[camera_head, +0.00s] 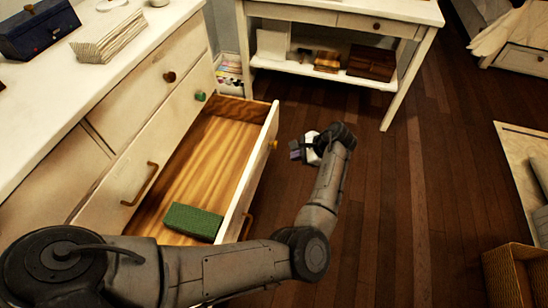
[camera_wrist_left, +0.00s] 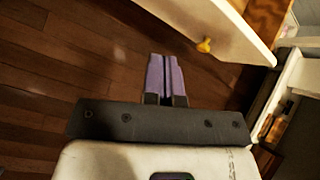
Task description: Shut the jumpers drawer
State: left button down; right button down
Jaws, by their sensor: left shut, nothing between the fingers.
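An open drawer (camera_head: 186,178) with a wooden inside is pulled out from the white dresser (camera_head: 117,150) in the head view. A green box-like item (camera_head: 193,221) lies in it near its front end. The drawer's white front panel (camera_head: 252,168) carries a yellow knob, which also shows in the left wrist view (camera_wrist_left: 204,45). My left gripper (camera_head: 295,150) is outside the drawer, to the right of the front panel and near the knob, apart from it. Its purple fingers (camera_wrist_left: 166,75) are closed together and empty. My right gripper is not in view.
A white desk (camera_head: 345,15) with a lower shelf stands beyond the drawer. A blue box (camera_head: 38,30) and a folded stack (camera_head: 108,36) sit on the dresser top. Open wooden floor lies right of the drawer.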

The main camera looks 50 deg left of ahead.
aim_at(255, 161)
pick_arm(q)
jog(key=s+a+f+m+b, duration=0.1)
jog(key=s+a+f+b, duration=0.1)
jog(key=a, duration=0.1)
jog(key=s+a+f+m+b, duration=0.2)
jog(key=a+b, duration=0.1)
jog(key=s+a+f+m+b, duration=0.1)
jog(key=s+a+f+b, duration=0.1)
jog(key=a+b, duration=0.1)
jog(key=shift+s+f+m, duration=0.15)
jog(key=shift+f+m, duration=0.15)
jog(key=shift+f, duration=0.05)
jog(key=shift+s+a+r+b, duration=0.15)
jog(key=shift+s+a+b, duration=0.15)
jog(key=shift+a+b, duration=0.15)
